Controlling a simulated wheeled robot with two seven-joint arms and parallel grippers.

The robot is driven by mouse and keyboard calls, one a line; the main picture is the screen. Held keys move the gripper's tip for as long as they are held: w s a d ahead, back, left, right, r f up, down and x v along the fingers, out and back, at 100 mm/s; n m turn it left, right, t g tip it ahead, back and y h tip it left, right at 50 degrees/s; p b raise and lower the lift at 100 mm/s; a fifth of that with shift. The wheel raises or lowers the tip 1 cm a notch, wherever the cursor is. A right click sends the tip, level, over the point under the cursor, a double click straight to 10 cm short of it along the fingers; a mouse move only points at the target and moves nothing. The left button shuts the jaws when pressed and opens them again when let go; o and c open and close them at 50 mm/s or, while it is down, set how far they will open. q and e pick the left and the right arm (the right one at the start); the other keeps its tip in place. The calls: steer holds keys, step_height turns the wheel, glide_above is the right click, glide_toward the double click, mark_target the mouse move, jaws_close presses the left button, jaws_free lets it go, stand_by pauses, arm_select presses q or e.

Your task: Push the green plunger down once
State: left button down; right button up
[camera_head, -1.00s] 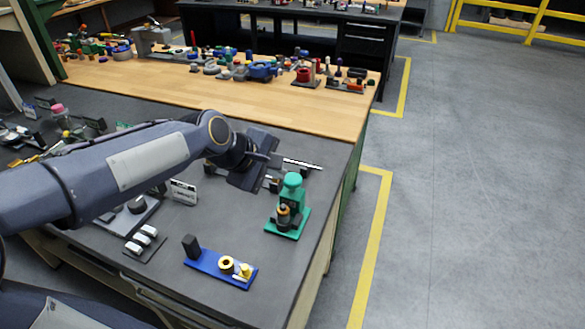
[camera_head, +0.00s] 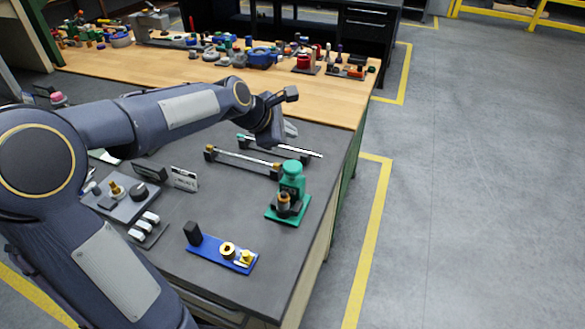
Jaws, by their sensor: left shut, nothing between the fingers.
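The green plunger (camera_head: 292,170) has a rounded cap on top of a green body and stands upright on a flat green base (camera_head: 301,213). A small brass-and-black part (camera_head: 283,202) is on the near side of its body. It stands near the right edge of the dark benchtop. My left gripper (camera_head: 283,128) is beyond the plunger and slightly left of it, apart from it. It is shut and empty; its fingertips are small and partly hidden by its own body. My right gripper is not in view.
Thin rods on supports (camera_head: 245,160) lie left of and behind the plunger. A blue plate (camera_head: 215,250) with a black block and brass parts is in front. A grey fixture (camera_head: 130,200) and a small sign (camera_head: 184,179) are at left. A wooden bench (camera_head: 180,75) with several parts lies beyond.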

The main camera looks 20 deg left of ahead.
arm_select(q)
steer(key=b, duration=0.5)
glide_above(293, 165)
steer(key=s, duration=0.1)
steer(key=f, duration=0.5)
steer(key=shift+s+a+f, duration=0.1)
steer(key=shift+a+f, duration=0.2)
steer(key=shift+f+b, duration=0.3)
steer(key=shift+f, duration=0.6)
steer(key=shift+f, duration=0.1)
steer(key=shift+f, duration=0.3)
steer(key=shift+f+b, duration=0.95)
steer(key=shift+f, duration=0.2)
stand_by(1.0)
steer(key=shift+r, duration=0.15)
stand_by(0.3)
steer(key=shift+r+p, duration=1.4)
steer(key=shift+p, duration=0.1)
